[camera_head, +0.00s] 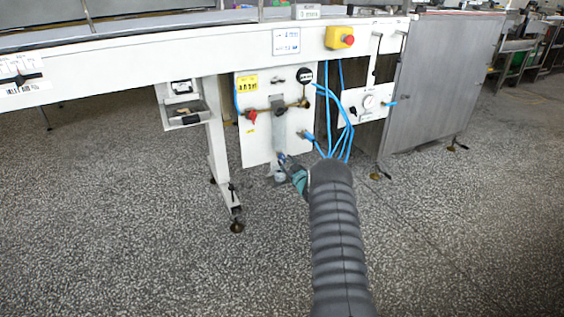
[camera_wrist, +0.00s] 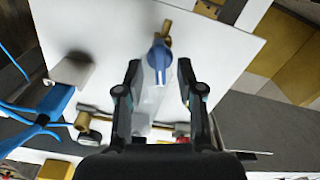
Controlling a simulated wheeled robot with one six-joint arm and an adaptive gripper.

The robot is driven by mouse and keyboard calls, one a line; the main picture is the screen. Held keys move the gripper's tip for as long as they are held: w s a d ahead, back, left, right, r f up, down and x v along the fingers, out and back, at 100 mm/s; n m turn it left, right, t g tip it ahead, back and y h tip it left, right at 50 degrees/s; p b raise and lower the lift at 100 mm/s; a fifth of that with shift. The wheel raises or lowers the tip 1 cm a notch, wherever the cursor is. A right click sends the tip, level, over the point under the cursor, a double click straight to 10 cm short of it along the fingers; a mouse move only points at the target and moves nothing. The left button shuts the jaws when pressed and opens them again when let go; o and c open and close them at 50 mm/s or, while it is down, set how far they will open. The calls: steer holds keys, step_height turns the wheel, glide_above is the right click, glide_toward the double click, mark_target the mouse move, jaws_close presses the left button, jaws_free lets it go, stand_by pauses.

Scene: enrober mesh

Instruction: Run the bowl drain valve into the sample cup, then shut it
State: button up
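The drain valve has a blue lever handle (camera_wrist: 159,52) on a brass body (camera_wrist: 167,30), in front of the white panel. In the head view the blue handle (camera_head: 282,157) shows small at the panel's lower edge. My gripper (camera_wrist: 159,72) is open, with its two fingers apart and the blue handle ahead of and between their tips. I cannot tell whether a finger touches it. In the head view my gripper (camera_head: 288,163) is at the handle, partly hidden by my arm. A small pale cup-like thing (camera_head: 280,177) shows just below the valve; the wrist view does not clearly show it.
A machine leg (camera_head: 219,150) stands left. An emergency stop (camera_head: 340,37) sits above. The speckled floor in front is clear.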

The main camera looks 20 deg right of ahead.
steer(key=shift+w, duration=0.9)
